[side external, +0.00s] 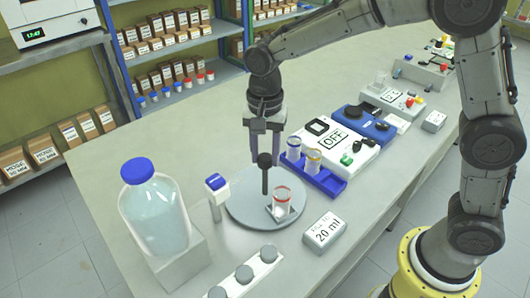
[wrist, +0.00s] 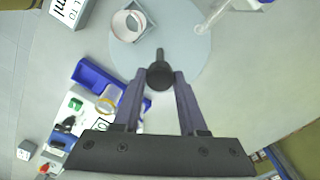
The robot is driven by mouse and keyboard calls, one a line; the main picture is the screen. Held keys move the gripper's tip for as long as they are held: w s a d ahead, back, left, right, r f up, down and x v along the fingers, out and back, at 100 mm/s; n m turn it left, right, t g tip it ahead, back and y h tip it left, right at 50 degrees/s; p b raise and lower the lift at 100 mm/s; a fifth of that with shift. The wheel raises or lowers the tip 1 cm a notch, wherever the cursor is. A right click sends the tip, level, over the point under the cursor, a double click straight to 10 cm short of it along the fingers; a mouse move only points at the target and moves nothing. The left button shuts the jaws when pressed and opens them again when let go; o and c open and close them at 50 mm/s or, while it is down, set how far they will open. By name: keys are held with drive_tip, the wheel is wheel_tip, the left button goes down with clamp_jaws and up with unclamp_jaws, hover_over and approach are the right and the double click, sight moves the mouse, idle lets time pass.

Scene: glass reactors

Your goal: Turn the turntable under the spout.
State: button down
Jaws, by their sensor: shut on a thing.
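The turntable (side external: 240,208) is a flat grey disc on the bench, also in the wrist view (wrist: 180,62). A dark upright handle with a round knob (side external: 264,160) stands on it. My gripper (side external: 265,157) points down with its fingers closed around the knob, seen also in the wrist view (wrist: 160,80). A red-rimmed glass beaker (side external: 281,201) stands on the disc, right of the handle in the side view. The blue-topped spout (side external: 216,187) is at the disc's left edge, beside a large blue-capped bottle (side external: 155,215). The beaker is away from the spout.
A blue rack (side external: 322,182) with two beakers stands close behind the disc at right. A "20 ml" block (side external: 324,232) lies in front right. A white strip with grey knobs (side external: 245,273) lies in front. A device reading OFF (side external: 333,140) stands farther back.

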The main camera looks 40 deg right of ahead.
drive_tip(key=shift+r+m, duration=0.1)
drive_tip(key=shift+m, duration=7.9)
drive_tip(key=shift+c, duration=2.2)
unclamp_jaws()
